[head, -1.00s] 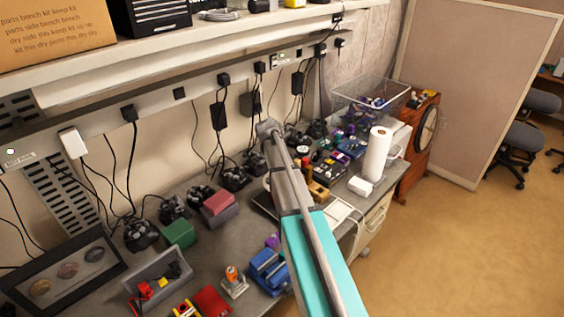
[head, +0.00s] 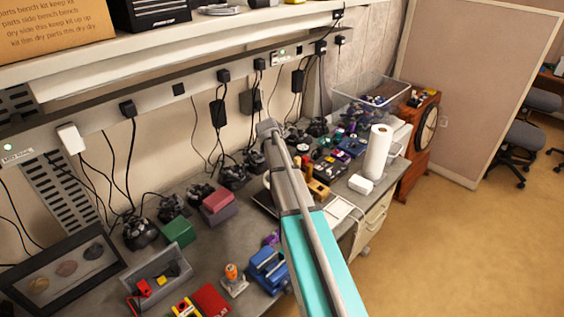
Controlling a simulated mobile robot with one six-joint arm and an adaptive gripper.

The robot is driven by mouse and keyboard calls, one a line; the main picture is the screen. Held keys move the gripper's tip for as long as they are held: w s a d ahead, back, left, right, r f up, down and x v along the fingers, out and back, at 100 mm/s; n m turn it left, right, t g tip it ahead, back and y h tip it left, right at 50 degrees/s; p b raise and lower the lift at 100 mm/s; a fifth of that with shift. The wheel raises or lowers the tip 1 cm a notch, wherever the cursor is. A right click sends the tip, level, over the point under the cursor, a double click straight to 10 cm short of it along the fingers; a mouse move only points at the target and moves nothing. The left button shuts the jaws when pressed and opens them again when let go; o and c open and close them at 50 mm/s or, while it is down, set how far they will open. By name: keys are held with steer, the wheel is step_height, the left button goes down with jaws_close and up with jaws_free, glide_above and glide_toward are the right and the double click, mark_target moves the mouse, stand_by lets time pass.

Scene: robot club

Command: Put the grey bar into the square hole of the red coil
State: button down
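I cannot make out the grey bar or the red coil with its square hole in the head view. A grey open tray (head: 181,264) on the bench at lower left holds small red parts (head: 143,287) and a yellow part (head: 161,281), too small to tell apart. My teal and grey arm crosses the middle of the view over the bench, its visible end in front of the wall. My gripper is not visible, so I cannot tell its state or whether it holds anything.
The grey bench (head: 205,255) is crowded with game controllers, a green box (head: 178,231), a red-topped box (head: 219,203), a blue vise-like object (head: 268,270) and a paper towel roll (head: 377,152). A shelf (head: 150,62) overhangs it. Open floor (head: 450,240) lies to the right.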

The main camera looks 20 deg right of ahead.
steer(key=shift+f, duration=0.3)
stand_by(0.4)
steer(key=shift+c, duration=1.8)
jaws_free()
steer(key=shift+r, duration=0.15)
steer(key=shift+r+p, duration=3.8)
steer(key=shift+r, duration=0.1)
